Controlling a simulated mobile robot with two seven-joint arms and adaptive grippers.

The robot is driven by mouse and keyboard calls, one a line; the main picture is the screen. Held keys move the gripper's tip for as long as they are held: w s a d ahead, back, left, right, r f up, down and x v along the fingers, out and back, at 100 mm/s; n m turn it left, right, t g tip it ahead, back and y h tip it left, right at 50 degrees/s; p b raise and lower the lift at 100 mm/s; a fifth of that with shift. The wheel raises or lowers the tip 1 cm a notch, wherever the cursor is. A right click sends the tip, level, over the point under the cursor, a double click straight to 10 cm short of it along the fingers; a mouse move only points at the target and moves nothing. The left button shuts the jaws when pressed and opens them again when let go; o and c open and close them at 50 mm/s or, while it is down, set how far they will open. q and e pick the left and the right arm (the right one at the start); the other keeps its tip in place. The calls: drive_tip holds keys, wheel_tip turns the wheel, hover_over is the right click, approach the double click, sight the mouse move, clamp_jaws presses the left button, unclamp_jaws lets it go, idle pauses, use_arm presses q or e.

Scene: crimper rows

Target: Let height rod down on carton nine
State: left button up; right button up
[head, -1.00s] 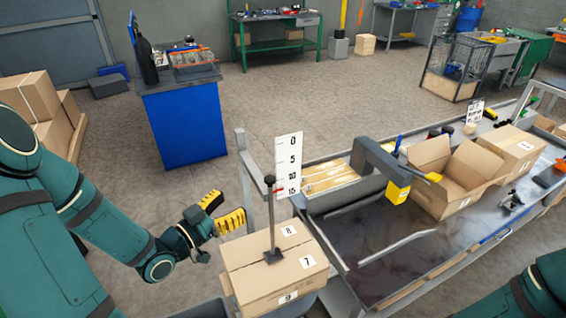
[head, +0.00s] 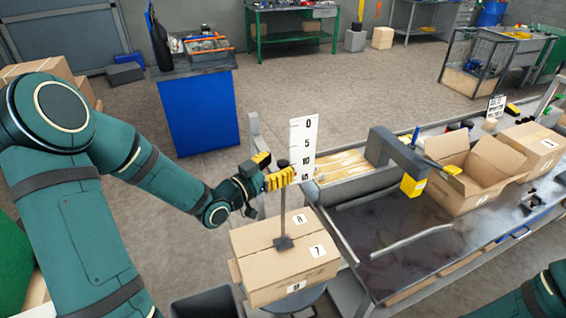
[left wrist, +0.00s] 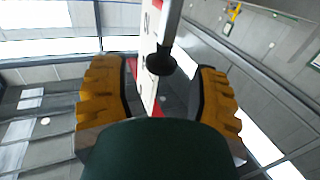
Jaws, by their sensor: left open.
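The height rod (head: 285,212) is a thin upright dark rod with a dark foot block (head: 284,243) at the carton's top face. I cannot tell whether the foot presses on it. Carton nine (head: 262,268) is a brown closed box with labels 8 and 7 on top and 9 on the front. A white scale board (head: 303,145) stands right behind the rod. My left gripper (head: 280,179) is open at the rod's upper end, partly hiding it. In the left wrist view, the rod's dark knob (left wrist: 160,62) shows between the parted yellow fingers. My right gripper is out of view.
A metal bench (head: 400,262) on the right holds an open carton (head: 465,190), a closed carton (head: 530,148) and a grey arm with a yellow block (head: 412,186). A blue cabinet (head: 200,110) stands behind. A dark bin (head: 205,303) is at the front left.

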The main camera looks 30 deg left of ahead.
use_arm(q)
drive_tip(key=shift+x, duration=1.15)
clamp_jaws()
drive_tip(key=shift+f+b, duration=0.35)
drive_tip(key=shift+b, duration=0.4)
unclamp_jaws()
drive_tip(key=shift+r, duration=0.1)
drive_tip(key=shift+s, duration=0.15)
